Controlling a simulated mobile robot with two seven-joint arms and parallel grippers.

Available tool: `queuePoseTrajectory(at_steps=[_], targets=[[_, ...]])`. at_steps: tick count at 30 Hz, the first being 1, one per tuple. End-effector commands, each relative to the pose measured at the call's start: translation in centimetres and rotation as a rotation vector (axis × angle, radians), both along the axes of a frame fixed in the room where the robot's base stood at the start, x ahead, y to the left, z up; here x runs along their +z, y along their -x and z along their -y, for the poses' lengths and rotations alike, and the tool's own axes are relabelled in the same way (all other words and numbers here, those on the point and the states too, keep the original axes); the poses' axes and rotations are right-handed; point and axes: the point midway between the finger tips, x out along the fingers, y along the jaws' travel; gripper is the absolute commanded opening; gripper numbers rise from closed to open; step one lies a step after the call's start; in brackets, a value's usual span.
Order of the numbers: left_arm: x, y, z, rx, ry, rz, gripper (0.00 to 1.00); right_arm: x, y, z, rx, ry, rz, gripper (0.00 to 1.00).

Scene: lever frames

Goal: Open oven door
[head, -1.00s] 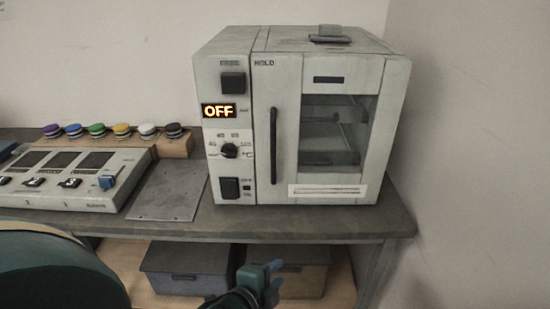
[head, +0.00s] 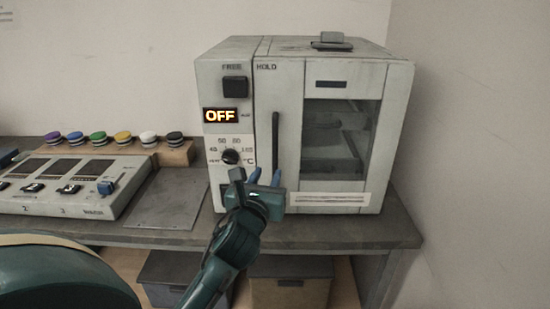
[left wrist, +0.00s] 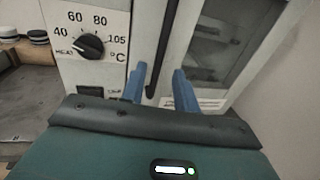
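The oven (head: 340,195) is a grey-white box on the bench, with its door shut and a display reading OFF. Its black vertical door handle (head: 275,140) is on the left side of the door; it also shows in the left wrist view (left wrist: 161,45). My left gripper (head: 265,178) is in front of the handle's lower end. Its two blue fingers (left wrist: 158,82) are apart, with the handle's lower end showing between and beyond them in the left wrist view. I cannot tell whether they touch it. My right gripper is not in view.
The control panel with a black dial (head: 231,157) is left of the handle. A console (head: 75,190) with switches and a wooden rack (head: 180,153) of coloured knobs stand at left. A flat grey plate (head: 165,200) lies between. Boxes (head: 290,285) sit below. A wall is close at right.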

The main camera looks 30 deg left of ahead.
Motion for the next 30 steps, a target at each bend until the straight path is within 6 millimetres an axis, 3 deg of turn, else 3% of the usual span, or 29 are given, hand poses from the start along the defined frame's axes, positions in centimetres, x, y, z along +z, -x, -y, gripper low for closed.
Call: queuePoseTrajectory(at_steps=[6,12,25,30], targets=[[0.1,-4.5,-1.6,0.0,0.004,0.001,0.3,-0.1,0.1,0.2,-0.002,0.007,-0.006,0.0],[0.0,-7.2,-2.6,0.0,0.005,0.001,0.3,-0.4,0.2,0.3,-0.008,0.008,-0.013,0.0],[0.0,-8.2,-3.0,-0.002,0.003,0.0,0.3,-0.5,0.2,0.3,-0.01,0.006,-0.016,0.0],[0.0,-8.2,-3.0,-0.002,0.003,0.0,0.18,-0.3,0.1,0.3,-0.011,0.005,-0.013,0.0]])
